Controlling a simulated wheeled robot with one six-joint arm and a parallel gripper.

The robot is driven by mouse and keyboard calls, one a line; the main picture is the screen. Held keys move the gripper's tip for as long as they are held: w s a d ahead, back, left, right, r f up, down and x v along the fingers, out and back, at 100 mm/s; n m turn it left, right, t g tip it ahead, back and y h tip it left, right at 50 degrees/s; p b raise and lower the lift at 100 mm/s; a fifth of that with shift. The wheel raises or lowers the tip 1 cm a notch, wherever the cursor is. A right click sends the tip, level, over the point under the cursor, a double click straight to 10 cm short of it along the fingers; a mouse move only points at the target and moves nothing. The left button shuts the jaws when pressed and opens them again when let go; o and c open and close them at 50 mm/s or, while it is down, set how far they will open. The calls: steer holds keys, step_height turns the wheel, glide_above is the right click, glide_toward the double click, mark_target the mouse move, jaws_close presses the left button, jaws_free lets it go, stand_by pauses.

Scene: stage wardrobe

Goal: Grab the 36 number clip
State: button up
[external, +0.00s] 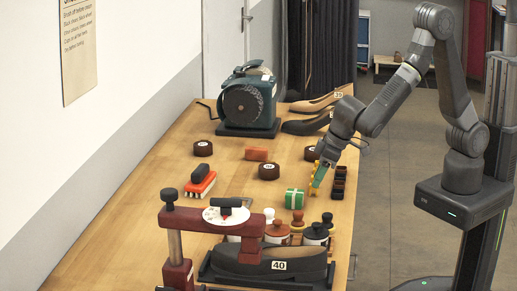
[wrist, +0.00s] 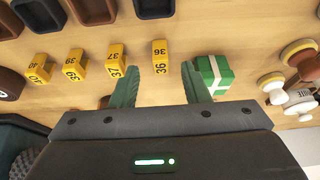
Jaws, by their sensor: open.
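The 36 number clip (wrist: 160,56) is a small yellow block with black digits, standing on the wooden table in the wrist view. My gripper (wrist: 160,80) is open and empty. Its two green fingers lie to either side of the clip's line, with the clip just ahead of the fingertips and between them. A clip that reads as 37 (wrist: 115,62) stands left of the left finger, with the 39 clip (wrist: 75,68) and the 40 clip (wrist: 40,70) further left. In the external view my gripper (external: 319,176) is low over the table's right side and mostly hides the clips.
A green box with white ribbon (wrist: 214,73) is close by the right finger. Dark trays (wrist: 92,8) lie beyond the clips. White-and-wood knobbed items (wrist: 272,84) stand to the right.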

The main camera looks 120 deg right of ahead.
steer(key=shift+x, duration=1.8)
steer(key=shift+w, duration=0.1)
steer(key=shift+c, duration=0.2)
jaws_close()
steer(key=shift+r, duration=0.1)
